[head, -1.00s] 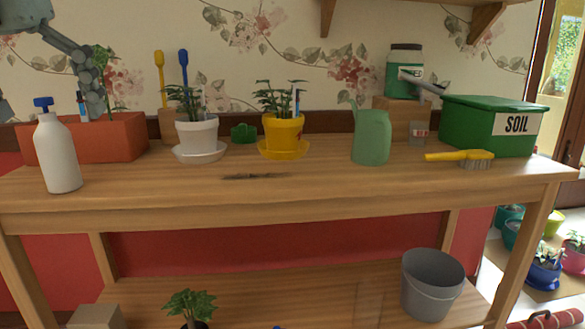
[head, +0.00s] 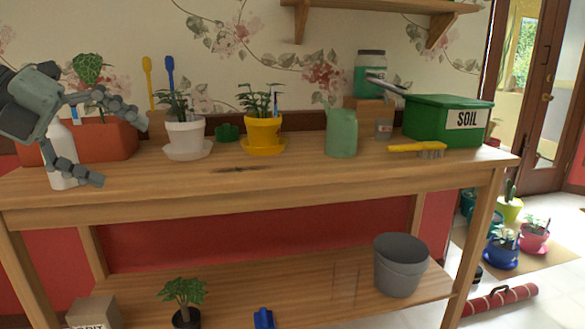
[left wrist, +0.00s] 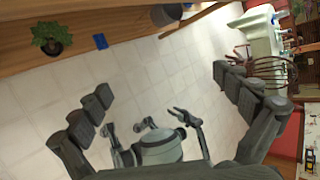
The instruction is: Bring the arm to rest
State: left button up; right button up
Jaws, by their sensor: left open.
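My left gripper (head: 121,147) is open and empty at the left of the head view. It hangs in front of the spray bottle and the terracotta planter and hides part of both. In the left wrist view my left gripper (left wrist: 158,103) has its two fingers spread wide, with tiled floor between them. Another gripper-like part of my own body shows low in that view; I cannot tell which part it is. My right gripper cannot be made out in the head view.
The wooden bench (head: 300,185) holds a white bottle (head: 62,160), terracotta planter (head: 110,140), white pot (head: 185,136), yellow pot (head: 264,134), green watering can (head: 341,133), yellow brush (head: 418,148) and green soil box (head: 440,122). A grey bucket (head: 398,266) stands on the lower shelf.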

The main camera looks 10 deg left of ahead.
pick_arm(q)
jog(key=w+a+f+n+t+h+p, duration=0.1)
jog(key=w+a+f+n+t, duration=0.1)
jog(key=w+f+n+t, duration=0.3)
jog(key=w+a+f+n+t+p, duration=0.1)
jog(key=w+a+f+n+t, duration=0.1)
jog(key=w+a+n+t, duration=0.25)
jog(key=s+a+f+n+g+y+p, duration=0.1)
jog(key=s+a+f+n+y, duration=0.2)
jog(key=f+n+y, duration=0.6)
jog(key=s+a+f+n+y+p, duration=0.15)
jog(key=f+n, duration=0.55)
jog(key=f, duration=0.7)
jog(key=s+d+f+n+g+y, duration=0.2)
jog(key=s+f+n+g, duration=0.15)
jog(key=s+f, duration=0.6)
jog(key=s+d+f+n+g+h+p, duration=0.1)
jog(key=s+d+f+n+g+h, duration=0.1)
jog(key=s+d+f+g, duration=0.6)
jog(key=s+d+f, duration=0.5)
jog(key=s+f, duration=0.1)
jog(key=s, duration=0.1)
jog(key=shift+s, duration=0.25)
pick_arm(e)
notch_tip(320, 180, up, 8)
